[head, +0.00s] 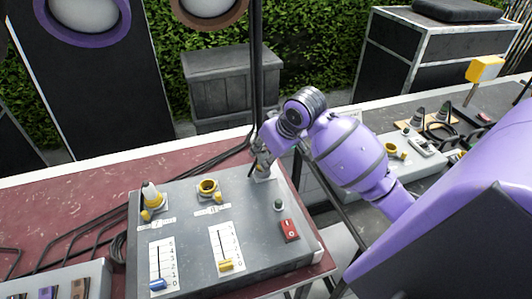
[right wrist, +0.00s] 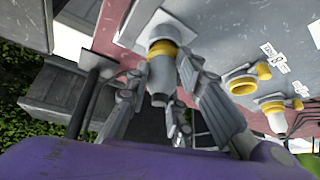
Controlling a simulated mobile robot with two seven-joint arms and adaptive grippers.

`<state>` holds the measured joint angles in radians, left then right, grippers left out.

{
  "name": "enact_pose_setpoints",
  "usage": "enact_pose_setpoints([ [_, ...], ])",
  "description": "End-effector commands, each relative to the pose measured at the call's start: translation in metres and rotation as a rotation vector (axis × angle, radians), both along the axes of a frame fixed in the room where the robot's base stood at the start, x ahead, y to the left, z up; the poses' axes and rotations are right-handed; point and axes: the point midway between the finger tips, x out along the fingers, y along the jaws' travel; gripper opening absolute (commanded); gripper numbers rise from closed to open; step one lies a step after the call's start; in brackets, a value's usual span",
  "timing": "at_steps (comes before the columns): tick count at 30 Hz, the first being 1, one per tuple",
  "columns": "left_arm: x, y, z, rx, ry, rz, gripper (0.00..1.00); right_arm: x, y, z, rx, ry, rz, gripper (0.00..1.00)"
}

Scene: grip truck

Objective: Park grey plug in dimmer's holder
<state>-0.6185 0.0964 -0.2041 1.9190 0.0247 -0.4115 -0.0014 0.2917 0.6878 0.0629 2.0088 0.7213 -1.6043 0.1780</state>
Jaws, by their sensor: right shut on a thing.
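The grey dimmer box (head: 190,229) lies on the dark red table. My right gripper (head: 262,157) is over its back right corner, shut on the grey plug (right wrist: 161,72). The plug has a yellow band and points at the pale square holder (right wrist: 166,27) on the dimmer. The holder (head: 264,176) also shows in the head view, just below the fingers. The plug's tip meets or nearly meets the holder; I cannot tell how deep it sits. The gripper mostly hides the plug in the head view. My left gripper is not in view.
Another grey plug (head: 151,195) stands in the dimmer's left yellow socket. The yellow socket (head: 208,188) beside it is empty. A red switch (head: 289,229) and two sliders are in front. A dark stand pole (head: 256,70) rises close behind the gripper. Cables lie behind the box.

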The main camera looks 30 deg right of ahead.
Motion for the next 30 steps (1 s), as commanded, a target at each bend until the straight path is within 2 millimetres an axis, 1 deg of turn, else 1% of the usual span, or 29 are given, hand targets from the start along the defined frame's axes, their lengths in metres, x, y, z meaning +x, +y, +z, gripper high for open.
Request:
enact_pose_setpoints([
  [12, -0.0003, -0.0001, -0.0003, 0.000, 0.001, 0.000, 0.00, 0.0000, 0.0002, -0.0076, 0.001, 0.000, 0.000, 0.00],
  [13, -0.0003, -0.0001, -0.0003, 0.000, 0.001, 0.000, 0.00, 0.0000, 0.0002, -0.0077, 0.000, -0.001, 0.000, 0.23],
  [18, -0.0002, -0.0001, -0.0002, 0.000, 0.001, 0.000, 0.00, 0.0000, 0.0002, -0.0075, 0.000, -0.001, 0.000, 0.43],
  [24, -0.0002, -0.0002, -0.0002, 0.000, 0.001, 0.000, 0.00, 0.0001, 0.0001, -0.0075, 0.000, 0.000, 0.000, 0.43],
  [26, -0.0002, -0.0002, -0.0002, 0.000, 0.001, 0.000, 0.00, -0.0002, 0.0001, -0.0079, 0.000, 0.000, 0.000, 0.50],
  [27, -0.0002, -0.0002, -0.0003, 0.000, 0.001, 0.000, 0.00, -0.0002, 0.0000, -0.0078, 0.000, 0.000, 0.000, 0.55],
  [30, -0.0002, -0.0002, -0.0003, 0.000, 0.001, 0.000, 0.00, -0.0002, 0.0000, -0.0078, 0.000, 0.000, 0.000, 0.56],
])
